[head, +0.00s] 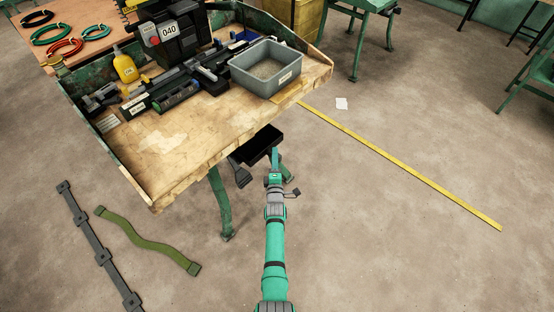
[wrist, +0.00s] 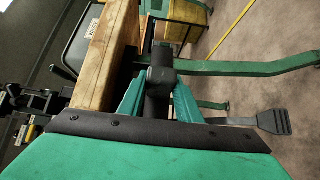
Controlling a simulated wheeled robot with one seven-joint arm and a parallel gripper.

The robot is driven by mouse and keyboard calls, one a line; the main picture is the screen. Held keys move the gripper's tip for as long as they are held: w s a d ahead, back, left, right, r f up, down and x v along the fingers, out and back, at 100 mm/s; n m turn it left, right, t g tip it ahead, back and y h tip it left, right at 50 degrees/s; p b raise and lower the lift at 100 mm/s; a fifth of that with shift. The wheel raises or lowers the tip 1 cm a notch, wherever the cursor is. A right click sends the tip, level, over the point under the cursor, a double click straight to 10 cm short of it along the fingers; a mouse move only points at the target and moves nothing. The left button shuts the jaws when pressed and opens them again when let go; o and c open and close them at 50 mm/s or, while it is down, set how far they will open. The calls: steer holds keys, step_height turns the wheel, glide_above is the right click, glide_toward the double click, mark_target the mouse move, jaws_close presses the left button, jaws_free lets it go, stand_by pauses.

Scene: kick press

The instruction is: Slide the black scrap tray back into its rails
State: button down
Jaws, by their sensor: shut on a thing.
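The black scrap tray (head: 258,146) shows in the head view just below the front right edge of the workbench, sticking out from under it. My gripper (head: 274,156) is at its near side and partly covers it. In the wrist view the teal fingers of my gripper (wrist: 158,100) are closed on a black round bar (wrist: 160,82), which looks like the tray's handle. Most of the tray and its rails are hidden under the benchtop.
The wooden workbench (head: 165,150) bears a grey bin (head: 284,80), a yellow bottle (head: 125,68) and tools. A foot pedal (head: 240,173) and a green leg (head: 222,203) are below, left of my arm. A yellow floor strip (head: 400,165) runs right over open floor.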

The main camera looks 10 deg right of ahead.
steer(key=shift+w+a+r, duration=0.1)
steer(key=shift+w+a, duration=0.2)
steer(key=shift+w, duration=0.1)
